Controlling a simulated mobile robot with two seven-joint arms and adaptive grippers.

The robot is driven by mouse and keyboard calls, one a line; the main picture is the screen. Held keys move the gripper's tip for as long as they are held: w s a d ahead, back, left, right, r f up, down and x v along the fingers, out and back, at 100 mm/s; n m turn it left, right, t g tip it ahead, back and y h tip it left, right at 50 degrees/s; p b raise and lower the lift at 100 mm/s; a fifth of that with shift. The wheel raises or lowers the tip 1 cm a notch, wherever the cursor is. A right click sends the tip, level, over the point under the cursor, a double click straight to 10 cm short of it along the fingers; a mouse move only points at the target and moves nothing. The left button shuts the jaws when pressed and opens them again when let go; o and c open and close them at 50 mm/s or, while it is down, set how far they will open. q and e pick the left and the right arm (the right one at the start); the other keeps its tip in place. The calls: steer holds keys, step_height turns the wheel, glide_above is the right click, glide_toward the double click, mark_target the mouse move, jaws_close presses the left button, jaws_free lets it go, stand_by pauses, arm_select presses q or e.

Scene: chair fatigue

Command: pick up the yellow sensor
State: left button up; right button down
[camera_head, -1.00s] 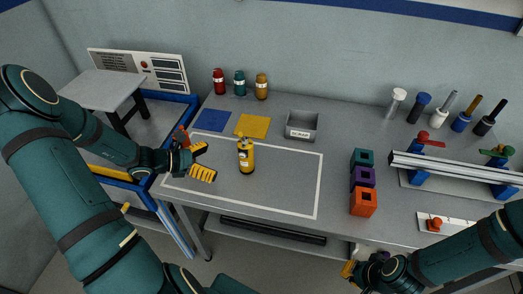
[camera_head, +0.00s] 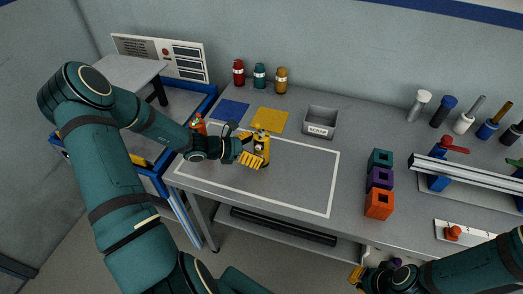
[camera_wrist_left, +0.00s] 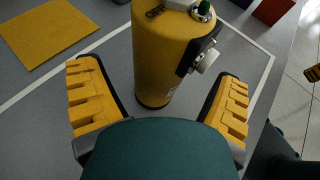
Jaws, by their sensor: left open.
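The yellow sensor (camera_head: 263,150) is a yellow cylinder with a dark base standing upright on the grey table. My left gripper (camera_head: 249,149) is open right beside it, and the fingers partly cover it in the head view. In the left wrist view the sensor (camera_wrist_left: 165,55) stands between and just beyond the two yellow fingers of the left gripper (camera_wrist_left: 158,100), with gaps on both sides.
A yellow mat (camera_head: 269,120) and a blue mat (camera_head: 232,109) lie behind the sensor. A grey scrap bin (camera_head: 320,122) stands to its right. Red, teal and amber bottles (camera_head: 260,78) stand at the back. Teal, purple and orange blocks (camera_head: 379,204) stand right of the white outline.

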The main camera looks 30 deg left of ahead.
arm_select(q)
steer(key=shift+x, duration=1.35)
steer(key=c, duration=1.4)
steer(key=shift+o, duration=0.2)
steer(key=shift+r, duration=0.1)
